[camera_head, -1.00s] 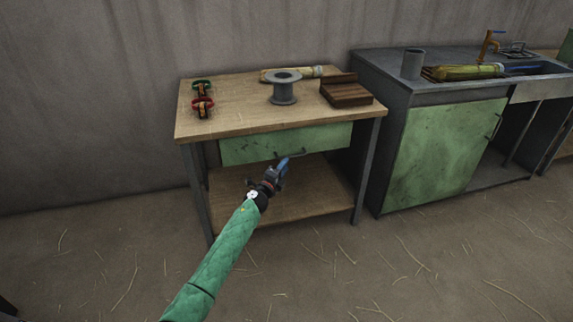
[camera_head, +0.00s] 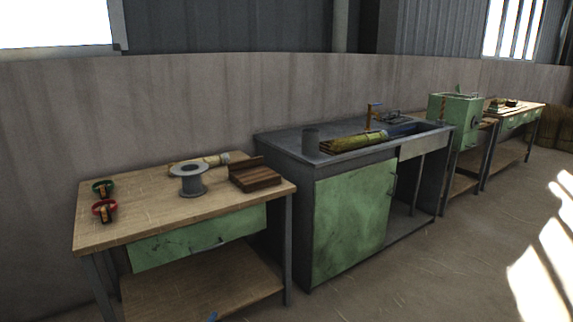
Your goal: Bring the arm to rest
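Only a small blue tip (camera_head: 212,317) shows at the bottom edge in the head view, in front of the lower shelf of the wooden table. It looks like the fingertip of my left gripper; the rest of that gripper and its green-sleeved arm are out of the picture. Whether it is open or shut does not show. My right gripper is not in view.
The floor at right is clear.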

